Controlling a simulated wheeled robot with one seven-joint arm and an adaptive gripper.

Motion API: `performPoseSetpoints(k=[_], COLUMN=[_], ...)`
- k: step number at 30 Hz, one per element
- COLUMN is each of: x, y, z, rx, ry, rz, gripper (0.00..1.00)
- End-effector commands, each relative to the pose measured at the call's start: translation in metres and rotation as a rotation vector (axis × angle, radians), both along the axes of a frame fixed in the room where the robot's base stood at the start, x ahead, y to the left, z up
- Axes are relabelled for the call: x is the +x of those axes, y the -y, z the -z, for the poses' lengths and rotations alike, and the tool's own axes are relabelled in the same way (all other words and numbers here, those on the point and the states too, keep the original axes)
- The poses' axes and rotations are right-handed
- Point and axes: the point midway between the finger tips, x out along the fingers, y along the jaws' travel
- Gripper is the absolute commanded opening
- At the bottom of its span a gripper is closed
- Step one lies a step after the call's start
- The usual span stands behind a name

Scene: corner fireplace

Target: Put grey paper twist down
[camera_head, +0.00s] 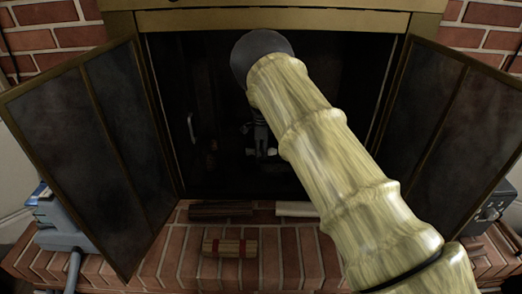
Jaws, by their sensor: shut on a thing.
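My gripper (261,140) is inside the dark firebox, small and dim below the round grey end of my arm. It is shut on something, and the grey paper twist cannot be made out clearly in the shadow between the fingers. The firebox (190,70) is open and very dark inside. I cannot tell how far the gripper is from its floor.
Two dark framed doors stand open, left (120,130) and right (440,125). On the brick hearth (290,260) lie a red-banded stick bundle (229,247), a dark reddish-brown piece (220,208) and a pale piece (297,209). A blue-grey object (58,220) stands at left.

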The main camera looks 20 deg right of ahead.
Motion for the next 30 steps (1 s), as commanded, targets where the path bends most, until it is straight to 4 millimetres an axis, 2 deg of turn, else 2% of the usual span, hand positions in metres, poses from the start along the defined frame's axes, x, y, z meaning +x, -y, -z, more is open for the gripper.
performPoseSetpoints(k=[1,3,4,17,23,30], x=[0.0,0.0,0.0,0.0,0.001,0.0], y=[0.0,0.0,0.0,0.0,0.0,0.0], z=[0.0,0.0,0.0,-0.003,-0.025,-0.061], rx=[0.0,0.0,0.0,0.0,-0.001,0.001], ry=[0.0,0.0,0.0,0.001,0.002,0.0], rz=[0.0,0.0,0.0,0.0,0.0,0.001], gripper=[0.37,0.5,0.53,0.53,0.53,0.53])
